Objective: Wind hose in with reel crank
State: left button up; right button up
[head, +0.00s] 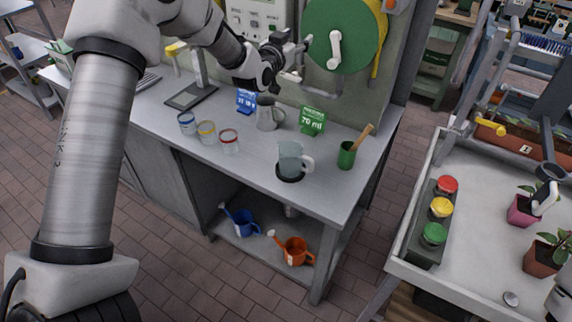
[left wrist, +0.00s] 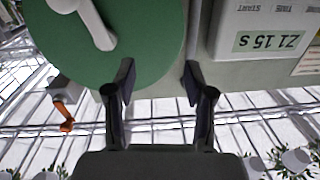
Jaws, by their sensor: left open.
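The hose reel (head: 355,22) is a green disc on the upright panel above the bench, with yellow hose showing at its right rim. Its white crank (head: 335,48) is on the disc face, with its knob end up and the arm hanging down. In the left wrist view the green disc (left wrist: 130,35) fills the upper left, with the white crank (left wrist: 97,25) on it. My left gripper (head: 302,62) is open and empty, just left of the crank and apart from it. Its two fingers (left wrist: 158,85) frame the disc's edge and panel.
The bench (head: 240,180) below holds several small cups, a jug (head: 290,158), a green sign (head: 312,121) and a green cup (head: 347,155). A control box (head: 262,20) sits left of the reel. A white tray table (head: 470,240) with colored buttons stands right.

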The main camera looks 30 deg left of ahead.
pick_arm(q)
jog(key=s+d+f+g, duration=0.2)
jog(key=s+f, duration=0.3)
jog(key=f, duration=0.5)
jog(key=s+d+f+g+b, duration=0.1)
jog(key=s+d+f+g, duration=0.2)
jog(key=f, duration=0.7)
jog(key=s+d+f+g+h+b, duration=0.1)
jog(key=s+d+f, duration=0.3)
jog(key=s+f, duration=0.4)
notch_tip(320, 180, down, 2)
jog(key=shift+s+f+g, duration=0.1)
jog(key=shift+f+g, duration=0.1)
jog(key=shift+g, duration=0.7)
jog(key=shift+s+d+f, duration=0.2)
jog(key=shift+s+f, duration=0.15)
jog(key=shift+s, duration=0.1)
pick_arm(e)
jog(key=shift+s+d+f, duration=0.1)
jog(key=shift+d+f, duration=0.15)
jog(key=shift+f, duration=0.6)
jog(key=shift+d+f, duration=0.25)
jog(key=shift+f, duration=0.6)
